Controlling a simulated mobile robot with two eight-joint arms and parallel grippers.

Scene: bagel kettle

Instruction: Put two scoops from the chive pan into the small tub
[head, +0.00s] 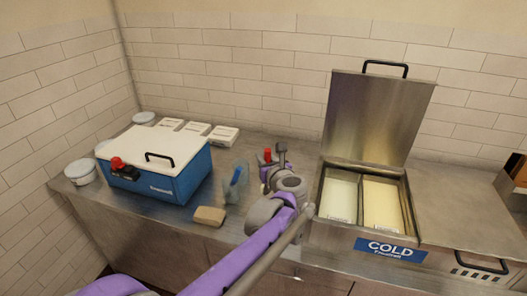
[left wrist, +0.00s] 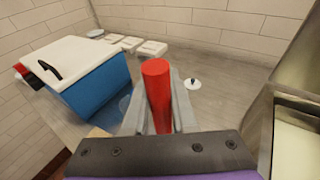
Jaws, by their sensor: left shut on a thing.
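My left gripper (head: 273,165) is above the counter, left of the open cold well. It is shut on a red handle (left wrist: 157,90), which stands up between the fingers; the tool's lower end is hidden. The red top also shows in the head view (head: 267,154). The cold well holds two pans: a left pan with pale contents (head: 341,197) and a right pan with yellowish contents (head: 382,205). I cannot tell which is the chive pan. A round white tub (head: 81,172) stands at the far left; whether it is the small tub is unclear. My right gripper is out of view.
A blue cooler (head: 165,180) with a white lid stands left. A clear holder with something blue (head: 235,182) and a tan block (head: 209,216) are near the gripper. White boxes (head: 222,136) line the back. The well's steel lid (head: 375,117) stands open.

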